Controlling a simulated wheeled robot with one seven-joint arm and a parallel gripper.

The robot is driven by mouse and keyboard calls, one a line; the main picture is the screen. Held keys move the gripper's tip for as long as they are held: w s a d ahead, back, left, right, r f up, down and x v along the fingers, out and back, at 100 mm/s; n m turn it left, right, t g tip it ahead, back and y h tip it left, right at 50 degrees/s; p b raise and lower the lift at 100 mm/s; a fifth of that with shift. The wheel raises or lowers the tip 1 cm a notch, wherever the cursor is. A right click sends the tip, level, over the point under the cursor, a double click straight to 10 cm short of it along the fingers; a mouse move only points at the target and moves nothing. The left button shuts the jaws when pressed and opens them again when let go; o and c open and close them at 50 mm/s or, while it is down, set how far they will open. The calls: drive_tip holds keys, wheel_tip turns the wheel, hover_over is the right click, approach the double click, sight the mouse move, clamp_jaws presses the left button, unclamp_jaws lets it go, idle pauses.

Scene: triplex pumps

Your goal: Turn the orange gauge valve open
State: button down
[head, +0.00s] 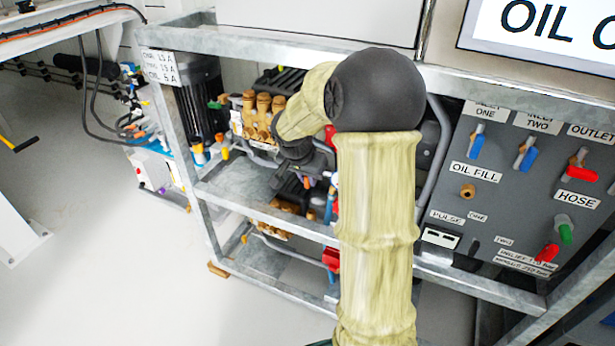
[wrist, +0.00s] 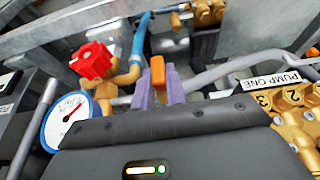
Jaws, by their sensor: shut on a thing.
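The orange gauge valve handle (wrist: 157,66) stands upright between the purple fingers of my gripper (wrist: 158,84) in the wrist view. The fingers are shut on it, one on each side, and hide its lower part. A round white pressure gauge (wrist: 66,122) with a red needle is at the left, partly covered by my gripper's dark body. In the head view my gripper (head: 304,180) reaches into the frame between the pump and the panel. The valve is too small and covered there to make out clearly.
A red knob (wrist: 94,61) on brass fittings is just left of the fingers, beside a blue hose (wrist: 139,42). The brass pump block (wrist: 294,112) is at the right. Grey frame rails (head: 262,210) surround the arm; the valve panel (head: 488,235) is at the right.

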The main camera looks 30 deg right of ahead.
drive_tip(key=shift+a, duration=0.1)
drive_tip(key=shift+w+a+n+g+h+p, duration=0.15)
drive_tip(key=shift+g+h+p, duration=0.1)
drive_tip(key=shift+g+h, duration=0.2)
drive_tip(key=shift+w+n+g+h+p, duration=0.1)
drive_tip(key=shift+n+g+h+p, duration=0.1)
drive_tip(key=shift+g+h, duration=0.2)
drive_tip(key=shift+w+a+f+n+g+h+p, duration=0.2)
drive_tip(key=shift+n+g+h+p, duration=0.4)
drive_tip(key=shift+g+h+p, duration=1.05)
drive_tip(key=shift+w+d+f+n+g+h+p, duration=0.1)
drive_tip(key=shift+f+n+g+h+p, duration=0.4)
drive_tip(key=shift+g+h+p, duration=1.05)
drive_tip(key=shift+w+a+f+n+g+h+p, duration=0.15)
drive_tip(key=shift+n+g+h+p, duration=0.6)
drive_tip(key=shift+g+h+p, duration=0.8)
drive_tip(key=shift+s+r+h+b, duration=0.1)
drive_tip(key=shift+h+b, duration=0.2)
drive_tip(key=shift+h, duration=0.3)
drive_tip(key=c, duration=1.4)
unclamp_jaws()
drive_tip(key=shift+c, duration=0.2)
